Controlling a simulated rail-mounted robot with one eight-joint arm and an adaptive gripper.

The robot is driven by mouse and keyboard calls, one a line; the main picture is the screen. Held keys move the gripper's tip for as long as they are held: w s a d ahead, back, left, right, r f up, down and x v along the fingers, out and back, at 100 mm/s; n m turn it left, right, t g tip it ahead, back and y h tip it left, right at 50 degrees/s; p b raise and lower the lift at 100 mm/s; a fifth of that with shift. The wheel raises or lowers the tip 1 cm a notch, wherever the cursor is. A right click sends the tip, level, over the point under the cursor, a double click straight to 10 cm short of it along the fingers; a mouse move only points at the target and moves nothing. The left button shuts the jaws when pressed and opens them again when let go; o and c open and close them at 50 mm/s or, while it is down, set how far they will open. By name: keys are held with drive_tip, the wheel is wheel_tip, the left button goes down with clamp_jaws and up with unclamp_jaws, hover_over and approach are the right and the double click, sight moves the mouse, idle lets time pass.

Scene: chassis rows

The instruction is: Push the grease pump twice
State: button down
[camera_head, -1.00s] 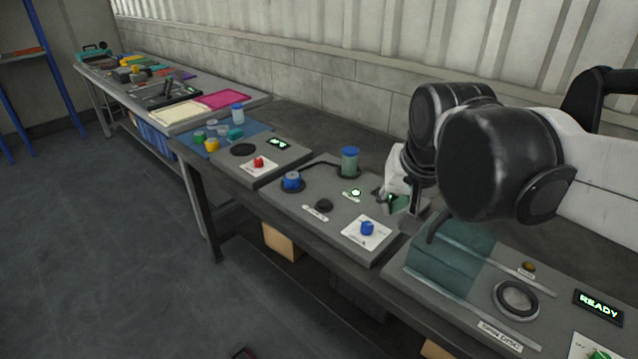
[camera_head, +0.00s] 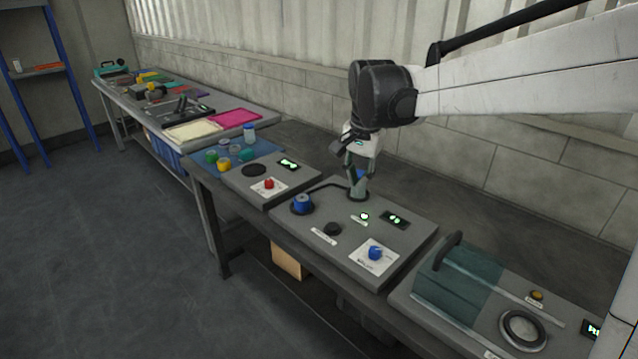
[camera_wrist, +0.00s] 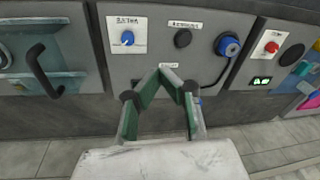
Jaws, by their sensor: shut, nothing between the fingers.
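The grey middle panel (camera_head: 395,225) bears a blue-topped cylinder (camera_head: 357,191) at its back edge. A black hose (camera_head: 328,187) runs from it to a round blue-capped fitting (camera_head: 302,202) at the front left. Which of these two is the grease pump I cannot tell for certain. My gripper (camera_head: 357,171) is shut and empty at the cylinder's top, partly covering it; I cannot tell whether they touch. In the wrist view, the green fingers (camera_wrist: 160,72) meet in front of the panel, with the blue-capped fitting (camera_wrist: 228,45) to their right.
The panel also has a blue knob (camera_head: 376,253), a black knob (camera_head: 332,229) and a lit green display (camera_head: 396,219). A panel with a red knob (camera_head: 269,183) lies to the left. A machine with a teal cover (camera_head: 455,285) stands to the right. The wall is behind.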

sight(332, 226)
drive_tip(key=w+a+f+m+g+p, duration=0.1)
drive_tip(key=w+a+f, duration=0.3)
drive_tip(key=w, duration=0.6)
wheel_tip(332, 226, down, 3)
drive_tip(key=shift+w+r+m+g+p, duration=0.1)
drive_tip(key=shift+w+m+g+p, duration=0.3)
drive_tip(key=shift+m, duration=0.5)
drive_tip(key=shift+s, duration=0.15)
wheel_tip(332, 226, down, 14)
drive_tip(key=shift+b, duration=0.3)
